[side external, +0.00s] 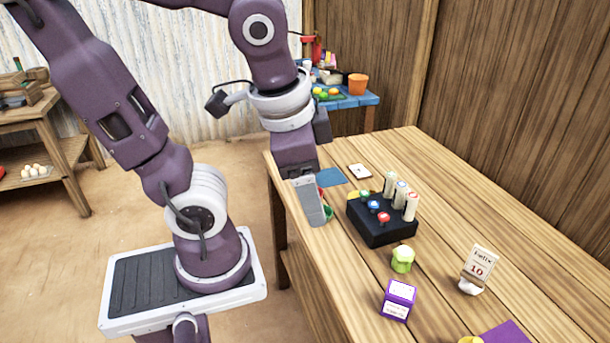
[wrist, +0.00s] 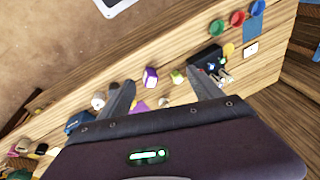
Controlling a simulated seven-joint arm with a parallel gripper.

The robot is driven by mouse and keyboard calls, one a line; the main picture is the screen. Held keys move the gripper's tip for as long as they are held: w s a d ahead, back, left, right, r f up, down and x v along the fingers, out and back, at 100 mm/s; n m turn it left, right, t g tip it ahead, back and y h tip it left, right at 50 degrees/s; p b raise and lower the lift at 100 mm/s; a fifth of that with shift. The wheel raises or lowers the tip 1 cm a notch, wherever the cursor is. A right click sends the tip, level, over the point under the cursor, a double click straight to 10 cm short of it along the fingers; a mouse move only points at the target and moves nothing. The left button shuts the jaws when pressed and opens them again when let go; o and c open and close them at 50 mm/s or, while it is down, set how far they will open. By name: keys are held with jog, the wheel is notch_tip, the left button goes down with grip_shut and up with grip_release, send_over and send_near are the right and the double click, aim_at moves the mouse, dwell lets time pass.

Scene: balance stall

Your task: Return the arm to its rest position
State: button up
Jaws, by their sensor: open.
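My gripper (side external: 311,200) hangs over the left edge of the wooden table (side external: 450,215) in the side external view, beside the black block. In the wrist view my gripper (wrist: 160,92) shows two dark fingers spread apart with nothing held between them. The fingers point toward the tabletop, where small objects lie beyond them.
A black block (side external: 378,232) with several coloured knobs and pale cylinders stands near my gripper. A green piece (side external: 402,260), a purple box (side external: 398,300) and a card stand (side external: 478,270) are on the table. A blue table (side external: 352,99) stands behind.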

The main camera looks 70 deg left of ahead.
jog(key=n, duration=0.1)
jog(key=r+n+t, duration=0.1)
jog(key=s+r+n+t+h, duration=0.1)
jog(key=shift+d+r, duration=0.15)
jog(key=shift+d, duration=0.2)
